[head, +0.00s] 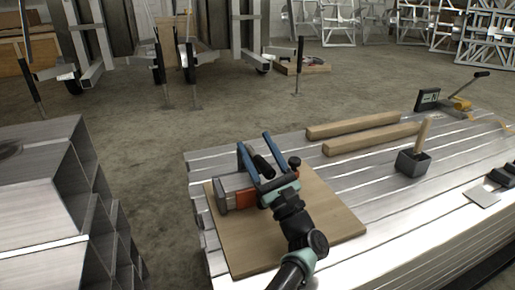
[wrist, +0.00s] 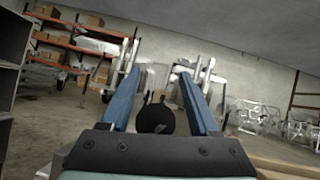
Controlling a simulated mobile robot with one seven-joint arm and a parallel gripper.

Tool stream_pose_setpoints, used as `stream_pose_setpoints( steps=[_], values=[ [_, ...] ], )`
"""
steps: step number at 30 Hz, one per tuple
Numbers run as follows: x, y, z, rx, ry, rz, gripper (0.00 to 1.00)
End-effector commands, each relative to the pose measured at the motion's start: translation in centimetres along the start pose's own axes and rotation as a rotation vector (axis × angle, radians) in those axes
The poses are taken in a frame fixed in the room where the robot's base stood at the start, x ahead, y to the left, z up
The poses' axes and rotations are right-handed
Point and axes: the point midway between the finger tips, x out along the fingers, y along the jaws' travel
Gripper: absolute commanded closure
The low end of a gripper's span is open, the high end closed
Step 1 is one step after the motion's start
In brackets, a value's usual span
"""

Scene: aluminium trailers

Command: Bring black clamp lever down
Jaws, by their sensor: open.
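The black clamp lever (head: 262,166) stands up at a tilt from a grey and orange clamp body (head: 236,194) on a wooden board (head: 322,210). My gripper (head: 254,141) is open, its two blue fingers pointing up and away, one on each side of the lever in the head view. In the wrist view a dark rounded end (wrist: 155,119), which looks like the lever's, sits between the fingers near the palm. I see no finger closed on it. The lever's lower part and pivot are hidden by my gripper.
The board lies on a ribbed aluminium table (head: 375,185). Two wooden bars (head: 365,130), a dark box with a wooden handle (head: 412,162) and a yellow tool with a black handle (head: 462,102) are to the right. A metal stack (head: 60,200) stands left, across a floor gap.

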Motion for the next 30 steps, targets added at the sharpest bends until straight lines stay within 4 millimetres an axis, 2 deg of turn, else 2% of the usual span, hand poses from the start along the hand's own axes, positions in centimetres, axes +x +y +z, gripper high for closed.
stream_pose_setpoints(
  steps=[5,8,11,22,27,30],
  values=[
    [-0.2,0.1,0.0,0.001,0.002,0.001,0.38],
    [-1.1,0.0,0.1,0.001,0.004,-0.001,0.38],
    [-2.9,-0.1,0.2,0.0,0.005,-0.001,0.38],
    [-10.0,-1.1,4.7,0.0,0.005,0.0,0.38],
    [-12.2,-1.3,5.8,0.0,0.003,0.001,0.38],
    [-12.9,-1.4,6.1,0.001,0.0,0.001,0.38]
  ],
)
